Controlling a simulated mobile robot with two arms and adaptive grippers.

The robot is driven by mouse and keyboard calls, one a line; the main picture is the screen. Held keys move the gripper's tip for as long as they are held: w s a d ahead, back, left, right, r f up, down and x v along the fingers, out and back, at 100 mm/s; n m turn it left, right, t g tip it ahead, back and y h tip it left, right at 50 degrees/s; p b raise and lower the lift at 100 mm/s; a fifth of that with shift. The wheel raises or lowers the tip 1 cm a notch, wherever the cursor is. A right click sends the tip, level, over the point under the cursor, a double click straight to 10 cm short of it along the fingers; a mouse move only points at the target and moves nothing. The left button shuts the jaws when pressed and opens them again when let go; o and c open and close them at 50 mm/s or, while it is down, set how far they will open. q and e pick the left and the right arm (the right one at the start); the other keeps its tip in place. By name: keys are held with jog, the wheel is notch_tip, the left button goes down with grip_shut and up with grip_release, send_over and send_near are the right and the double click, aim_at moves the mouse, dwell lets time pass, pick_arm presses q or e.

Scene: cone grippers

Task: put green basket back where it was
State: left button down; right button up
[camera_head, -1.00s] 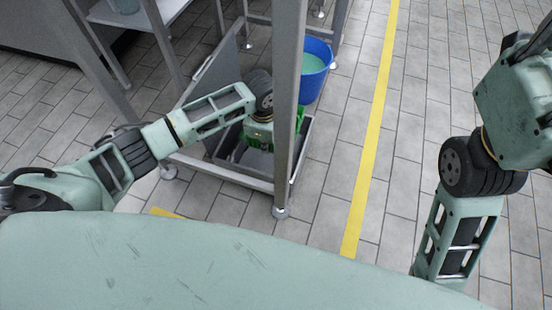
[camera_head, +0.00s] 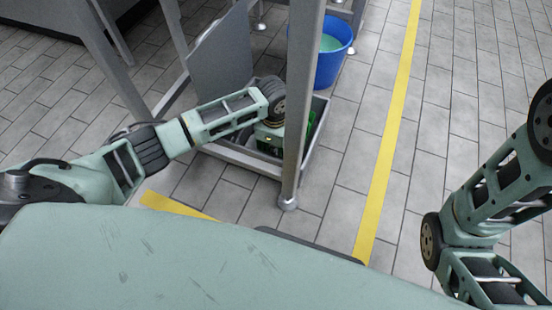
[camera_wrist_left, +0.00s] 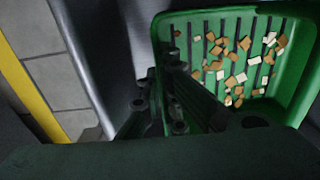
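The green basket (camera_wrist_left: 262,108) fills the right of the left wrist view, with several brown and white pieces on its slatted floor. In the head view only bits of the basket (camera_head: 312,122) show, low inside a metal frame, behind my gripper and a post. My left gripper (camera_wrist_left: 162,68) has its dark fingers close together on either side of the basket's near-left wall, and looks shut on it. In the head view my left gripper (camera_head: 268,140) points down at the basket and its fingertips are hidden. My right arm shows at the right edge; its gripper is out of view.
A metal post (camera_head: 302,100) stands right in front of the basket, and a grey panel (camera_head: 220,55) stands behind my left forearm. A blue bucket (camera_head: 333,62) with greenish liquid is beyond. Tiled floor with a yellow line (camera_head: 388,140) lies clear to the right.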

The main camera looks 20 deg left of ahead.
pick_arm(q)
jog(key=shift+f+b, duration=1.6)
jog(key=shift+f, duration=0.4)
jog(key=shift+r, duration=0.15)
jog(key=c, duration=2)
grip_release()
